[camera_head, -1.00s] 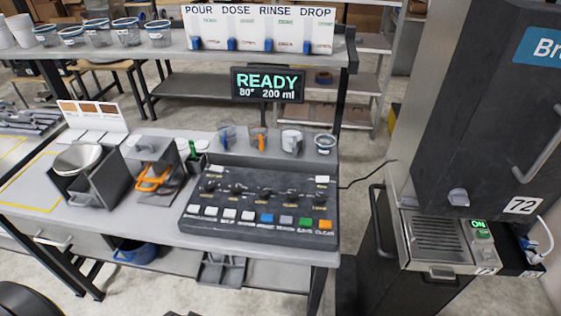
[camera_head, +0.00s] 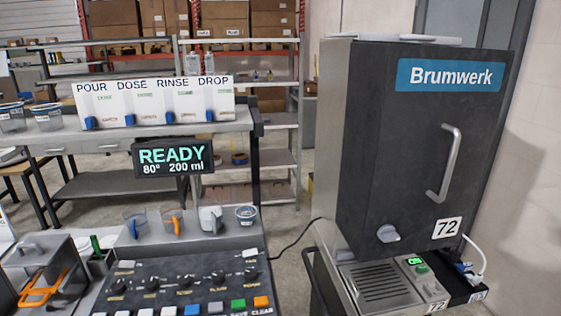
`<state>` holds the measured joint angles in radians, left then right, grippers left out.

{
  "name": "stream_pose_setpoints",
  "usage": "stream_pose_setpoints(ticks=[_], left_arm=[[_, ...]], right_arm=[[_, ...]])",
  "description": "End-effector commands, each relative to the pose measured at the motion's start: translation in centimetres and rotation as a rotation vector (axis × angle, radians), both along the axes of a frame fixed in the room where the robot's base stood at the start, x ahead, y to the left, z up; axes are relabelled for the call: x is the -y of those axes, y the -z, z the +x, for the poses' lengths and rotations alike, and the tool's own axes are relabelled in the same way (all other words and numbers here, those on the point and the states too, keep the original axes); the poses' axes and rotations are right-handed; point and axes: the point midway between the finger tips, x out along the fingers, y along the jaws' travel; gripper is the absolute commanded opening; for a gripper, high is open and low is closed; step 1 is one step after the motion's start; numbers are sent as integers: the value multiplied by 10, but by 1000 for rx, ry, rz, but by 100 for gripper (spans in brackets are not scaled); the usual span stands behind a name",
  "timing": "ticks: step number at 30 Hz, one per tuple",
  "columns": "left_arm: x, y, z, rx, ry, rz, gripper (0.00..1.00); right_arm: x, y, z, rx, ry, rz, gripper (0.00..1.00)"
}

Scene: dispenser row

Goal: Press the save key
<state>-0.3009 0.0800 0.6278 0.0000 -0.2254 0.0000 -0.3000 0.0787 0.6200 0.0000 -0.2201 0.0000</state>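The green save key (camera_head: 238,305) is in the front row of the dark control panel (camera_head: 185,272), at the lower edge of the head view. It sits just left of the orange clear key (camera_head: 261,302). Its label below is partly cut by the frame edge. The display (camera_head: 172,157) above the panel reads READY, 80°, 200 ml. Neither of my grippers is in view.
A tall dark Brumwerk machine (camera_head: 425,150) stands at the right, with a handle and a small grille unit (camera_head: 382,285) below it. Several cups stand behind the panel. An orange-handled holder (camera_head: 42,285) is at lower left. A black cable runs between panel and machine.

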Motion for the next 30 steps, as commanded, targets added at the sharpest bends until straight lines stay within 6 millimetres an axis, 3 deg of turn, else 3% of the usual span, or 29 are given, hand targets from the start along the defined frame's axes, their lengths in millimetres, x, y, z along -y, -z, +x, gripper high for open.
stream_pose_setpoints(ticks=[8, 20, 30], left_arm=[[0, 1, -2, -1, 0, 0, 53], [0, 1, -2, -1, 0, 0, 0], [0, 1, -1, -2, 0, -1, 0]], right_arm=[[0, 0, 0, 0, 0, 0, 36], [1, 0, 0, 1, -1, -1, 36], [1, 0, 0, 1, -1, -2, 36]])
